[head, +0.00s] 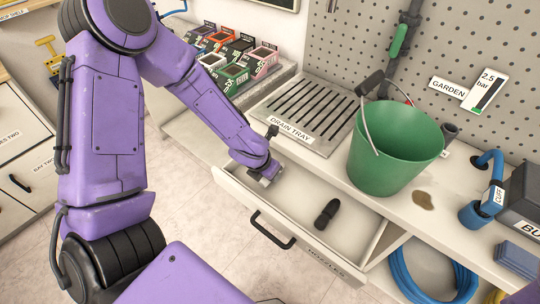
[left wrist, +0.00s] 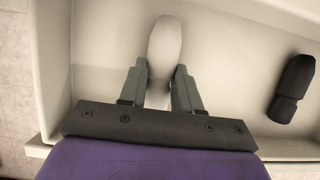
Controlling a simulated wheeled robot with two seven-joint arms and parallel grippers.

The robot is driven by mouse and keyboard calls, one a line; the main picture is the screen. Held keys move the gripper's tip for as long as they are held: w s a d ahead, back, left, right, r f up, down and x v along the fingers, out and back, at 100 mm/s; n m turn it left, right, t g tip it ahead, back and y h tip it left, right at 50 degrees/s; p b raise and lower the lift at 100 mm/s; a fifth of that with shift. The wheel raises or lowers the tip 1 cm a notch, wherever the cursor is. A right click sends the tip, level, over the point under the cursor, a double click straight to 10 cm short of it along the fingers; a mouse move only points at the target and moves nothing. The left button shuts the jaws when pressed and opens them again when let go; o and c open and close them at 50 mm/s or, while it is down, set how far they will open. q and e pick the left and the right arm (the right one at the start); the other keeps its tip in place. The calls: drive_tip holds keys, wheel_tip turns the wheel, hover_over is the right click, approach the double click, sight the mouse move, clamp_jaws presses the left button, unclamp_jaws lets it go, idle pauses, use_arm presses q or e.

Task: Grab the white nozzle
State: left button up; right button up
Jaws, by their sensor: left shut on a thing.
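The white nozzle (left wrist: 166,42) shows in the left wrist view as a pale rounded shape between the two grey fingers, its tip reaching past them. My left gripper (left wrist: 160,88) is shut on it, inside the open drawer. In the head view my left gripper (head: 266,178) is at the left end of the drawer (head: 300,190), and I cannot make out the nozzle there. A black nozzle (head: 327,214) lies on the drawer floor to the right of my gripper; it also shows in the left wrist view (left wrist: 291,88). My right gripper is not in view.
The drawer's front has a dark handle (head: 270,232). Above it on the counter are a ribbed drain tray (head: 313,108) and a green bucket (head: 395,150). A coiled blue hose (head: 432,280) is below at the right. The drawer's middle is mostly clear.

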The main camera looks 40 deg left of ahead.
use_arm(q)
wheel_tip(320, 180, up, 3)
drive_tip(key=shift+f+p, duration=0.2)
drive_tip(key=shift+p, duration=0.3)
drive_tip(key=s+d+r+p, duration=0.8)
drive_tip(key=d+r, duration=0.1)
drive_tip(key=d, duration=0.2)
drive_tip(key=shift+d+r, duration=0.15)
drive_tip(key=shift+d, duration=0.15)
